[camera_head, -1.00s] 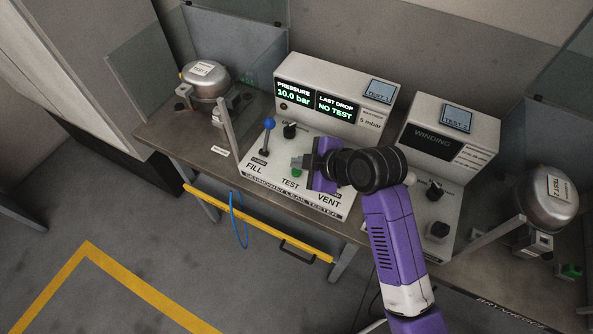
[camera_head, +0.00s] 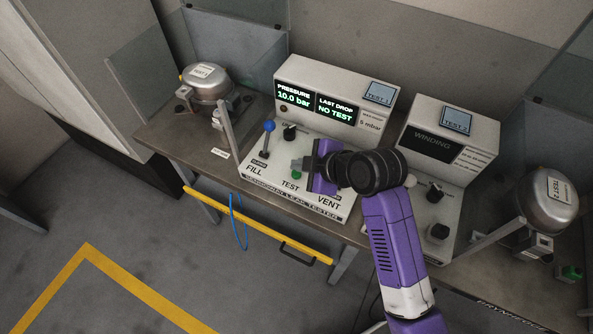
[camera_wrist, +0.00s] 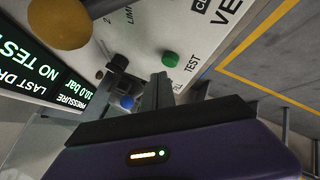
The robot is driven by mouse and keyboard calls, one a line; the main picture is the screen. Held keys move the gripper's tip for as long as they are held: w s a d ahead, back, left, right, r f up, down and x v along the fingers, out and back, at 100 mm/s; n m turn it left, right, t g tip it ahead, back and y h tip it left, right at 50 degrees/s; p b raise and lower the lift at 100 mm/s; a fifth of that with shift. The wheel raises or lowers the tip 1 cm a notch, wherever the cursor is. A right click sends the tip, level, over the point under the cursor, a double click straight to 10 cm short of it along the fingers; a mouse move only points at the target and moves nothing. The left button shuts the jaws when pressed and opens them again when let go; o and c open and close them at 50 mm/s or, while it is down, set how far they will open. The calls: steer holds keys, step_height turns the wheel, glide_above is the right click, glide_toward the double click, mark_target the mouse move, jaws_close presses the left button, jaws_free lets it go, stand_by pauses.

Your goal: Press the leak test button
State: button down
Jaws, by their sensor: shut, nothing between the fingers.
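The green leak test button (camera_head: 297,174) stands on the sloped panel of the leak tester (camera_head: 262,184), by the word TEST. It also shows in the wrist view (camera_wrist: 171,58), uncovered, beyond my fingers. My gripper (camera_head: 300,163) is shut and empty. Its fingertips are over the panel close to the button, apart from it in the wrist view. The display (camera_head: 316,103) reads PRESSURE 10.0 bar and LAST DROP NO TEST. The blue-knobbed lever (camera_head: 269,127) stands upright at the FILL side.
A black knob (camera_head: 290,131) sits behind the button on the panel. A metal compressor (camera_head: 205,84) stands left, with a clear screen beside it. A winding tester (camera_head: 450,135) and a second compressor (camera_head: 549,198) are on the right. Open floor lies in front of the bench.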

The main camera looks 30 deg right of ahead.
mark_target(299, 175)
stand_by(0.8)
steer(key=shift+f+b, duration=0.3)
steer(key=shift+f, duration=0.15)
steer(key=shift+f+b, duration=0.35)
steer(key=shift+f, duration=0.15)
stand_by(0.7)
steer(key=shift+r+p, duration=0.85)
steer(key=shift+r, duration=0.1)
step_height(299, 175, up, 5)
steer(key=p, duration=0.4)
stand_by(1.0)
